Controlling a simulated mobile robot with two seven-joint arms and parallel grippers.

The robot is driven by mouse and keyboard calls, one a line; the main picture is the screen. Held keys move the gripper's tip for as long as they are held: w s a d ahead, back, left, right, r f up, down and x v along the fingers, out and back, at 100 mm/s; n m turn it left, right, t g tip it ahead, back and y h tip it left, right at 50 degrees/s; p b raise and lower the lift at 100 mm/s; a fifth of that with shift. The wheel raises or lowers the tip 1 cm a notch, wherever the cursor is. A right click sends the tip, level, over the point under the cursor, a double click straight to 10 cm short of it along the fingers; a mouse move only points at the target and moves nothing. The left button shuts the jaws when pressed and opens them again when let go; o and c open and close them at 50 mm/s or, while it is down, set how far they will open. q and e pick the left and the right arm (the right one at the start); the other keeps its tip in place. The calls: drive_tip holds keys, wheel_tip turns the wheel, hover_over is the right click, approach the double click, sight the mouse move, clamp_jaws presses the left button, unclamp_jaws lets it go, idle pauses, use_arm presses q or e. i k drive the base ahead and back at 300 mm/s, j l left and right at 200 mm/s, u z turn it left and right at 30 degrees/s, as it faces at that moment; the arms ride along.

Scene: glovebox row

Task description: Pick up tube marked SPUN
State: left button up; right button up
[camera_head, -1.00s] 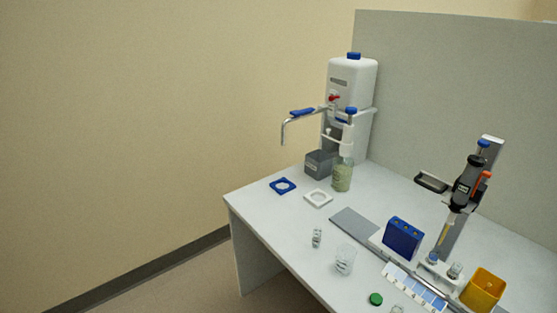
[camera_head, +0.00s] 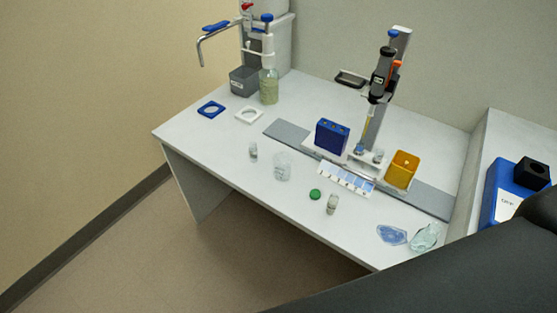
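No marking SPUN can be read on any vessel at this size. A small clear vial (camera_head: 253,151) stands on the white table beside a clear beaker (camera_head: 282,166). Another small vial (camera_head: 332,204) with pale contents stands near the front edge, next to a green cap (camera_head: 315,194). A blue rack (camera_head: 332,137) stands behind them; whether it holds tubes is too small to tell. Small vessels (camera_head: 377,156) sit at the foot of the pipette stand. Neither gripper is in view; only a dark link, likely of my arm, fills the lower right.
A pipette stand (camera_head: 390,75) and yellow bin (camera_head: 402,169) stand at the back right of the table (camera_head: 200,140). A dispenser bottle (camera_head: 269,88) and grey box (camera_head: 243,81) are at the back left. Crumpled items (camera_head: 425,237) lie front right. A blue box (camera_head: 506,190) stands beyond.

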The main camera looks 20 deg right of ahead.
sight(333, 197)
drive_tip(key=z, duration=1.05)
